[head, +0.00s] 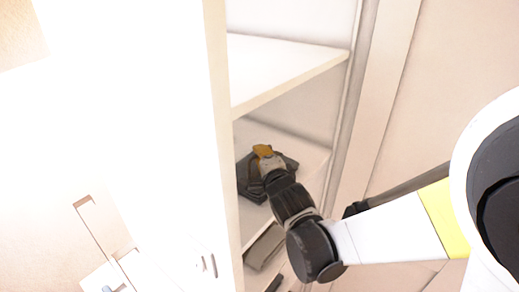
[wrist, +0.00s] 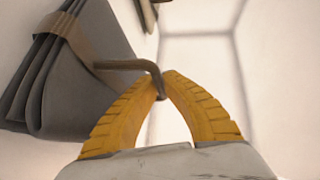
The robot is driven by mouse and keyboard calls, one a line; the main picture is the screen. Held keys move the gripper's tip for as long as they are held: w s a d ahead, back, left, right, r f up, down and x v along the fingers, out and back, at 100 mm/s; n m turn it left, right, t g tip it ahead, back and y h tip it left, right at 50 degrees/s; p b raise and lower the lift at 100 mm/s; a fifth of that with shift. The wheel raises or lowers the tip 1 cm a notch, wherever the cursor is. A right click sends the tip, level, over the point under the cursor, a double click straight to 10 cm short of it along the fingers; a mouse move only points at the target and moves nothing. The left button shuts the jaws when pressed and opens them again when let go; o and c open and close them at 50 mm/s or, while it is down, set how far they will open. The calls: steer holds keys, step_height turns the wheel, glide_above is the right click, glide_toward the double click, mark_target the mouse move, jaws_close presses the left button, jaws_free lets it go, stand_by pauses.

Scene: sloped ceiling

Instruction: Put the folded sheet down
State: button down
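The folded sheet (wrist: 65,75) is dark grey, in stacked folds with a brown strap around it, at the left of the wrist view. A thin brown hooked piece runs from the strap to my gripper (wrist: 162,82), whose yellow fingertips close around its end. In the head view my gripper (head: 264,152) is inside the shelf unit, and the dark sheet (head: 250,184) shows beside and below it, at the level of a middle shelf (head: 308,157). I cannot tell whether the sheet touches the shelf.
A white upper shelf (head: 280,68) overhangs the gripper. A tall white panel (head: 218,120) bounds the compartment on the left. A grey flat object (head: 264,246) lies lower down in the unit. A wall and trim (head: 372,100) stand close on the right.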

steer(key=c, duration=1.6)
jaws_free()
steer(key=shift+r, duration=0.1)
steer(key=p+v, duration=0.2)
steer(key=v, duration=1)
steer(key=s+d+f+n+g+h, duration=0.1)
steer(key=s+d+n+g+h, duration=0.15)
steer(key=d, duration=0.35)
steer(key=s+d+f+n+g+h, duration=0.1)
steer(key=s+d+n+g, duration=0.1)
steer(key=d+n, duration=0.3)
steer(key=s+d+n+g, duration=0.1)
steer(key=s+n, duration=0.1)
steer(key=s, duration=0.1)
steer(key=s+d+f+n+g, duration=0.1)
steer(key=s+d+n, duration=0.1)
steer(key=s, duration=0.2)
steer(key=s+d+f+n+g, duration=0.1)
steer(key=s+n+g, duration=0.1)
steer(key=s, duration=0.2)
steer(key=shift+s+d, duration=0.15)
steer(key=shift+d, duration=0.05)
